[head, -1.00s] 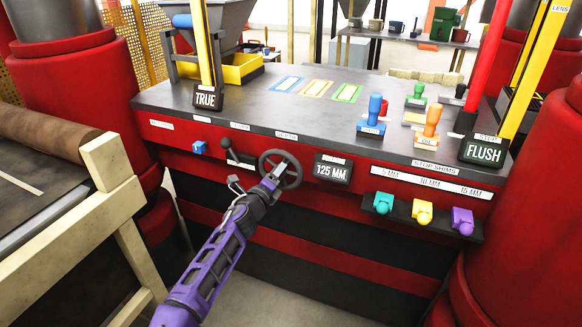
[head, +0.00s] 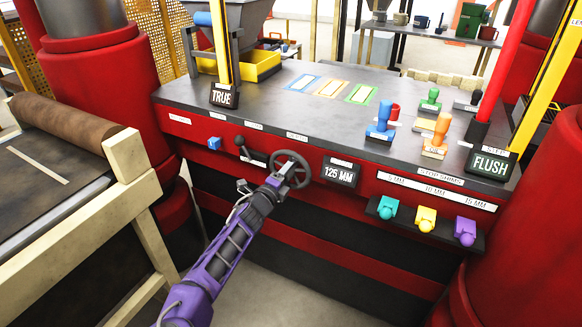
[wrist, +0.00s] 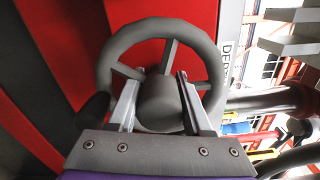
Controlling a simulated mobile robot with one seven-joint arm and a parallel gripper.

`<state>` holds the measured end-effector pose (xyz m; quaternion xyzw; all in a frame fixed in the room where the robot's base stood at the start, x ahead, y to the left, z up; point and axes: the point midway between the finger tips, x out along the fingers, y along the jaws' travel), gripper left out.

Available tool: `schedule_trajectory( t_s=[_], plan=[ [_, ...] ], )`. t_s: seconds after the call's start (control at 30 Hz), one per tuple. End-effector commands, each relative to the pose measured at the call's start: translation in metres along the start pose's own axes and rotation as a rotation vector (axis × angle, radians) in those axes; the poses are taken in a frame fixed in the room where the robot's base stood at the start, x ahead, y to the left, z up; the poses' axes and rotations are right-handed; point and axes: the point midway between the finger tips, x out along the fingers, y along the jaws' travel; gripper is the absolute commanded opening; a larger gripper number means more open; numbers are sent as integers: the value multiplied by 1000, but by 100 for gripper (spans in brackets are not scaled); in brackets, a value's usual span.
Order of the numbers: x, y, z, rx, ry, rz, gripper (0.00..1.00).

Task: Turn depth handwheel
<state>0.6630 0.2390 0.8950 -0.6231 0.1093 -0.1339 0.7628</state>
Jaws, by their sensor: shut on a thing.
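The depth handwheel (head: 305,164) is a dark grey spoked wheel on the red front panel of the press. In the wrist view its rim (wrist: 106,60) and round hub (wrist: 163,100) fill the middle. My gripper (head: 284,182) reaches it from the lower left. In the wrist view my gripper's two metal fingers (wrist: 158,98) lie on either side of the hub, inside the rim, and are shut on it. The display (head: 340,172) to the right of the wheel reads 125 MM. Part of the wheel's lower side is hidden behind the gripper.
A black lever (head: 241,144) and a blue knob (head: 214,143) are on the panel left of the wheel. Teal, yellow and purple shims (head: 426,219) sit on a shelf at right. A wooden-framed table (head: 138,205) stands at left. Stamps (head: 379,122) stand on the press top.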

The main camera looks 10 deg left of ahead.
Motion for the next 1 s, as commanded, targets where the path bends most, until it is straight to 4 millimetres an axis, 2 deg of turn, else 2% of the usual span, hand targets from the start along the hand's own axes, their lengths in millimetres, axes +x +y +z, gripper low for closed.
schedule_trajectory(
  t_s=[0.4, 0.43, 0.47, 0.8, 0.93, 1.0],
  plan=[
    [0, 0, -1, -5, 3, -1, 0],
    [0, 0, -1, -5, 3, -1, 55],
    [0, 0, -1, -5, 3, -1, 61],
    [-2, 0, 0, -4, 0, 0, 62],
    [-14, 0, 1, -3, -1, 0, 62],
    [-26, 0, 2, -4, -2, 2, 62]
  ],
)
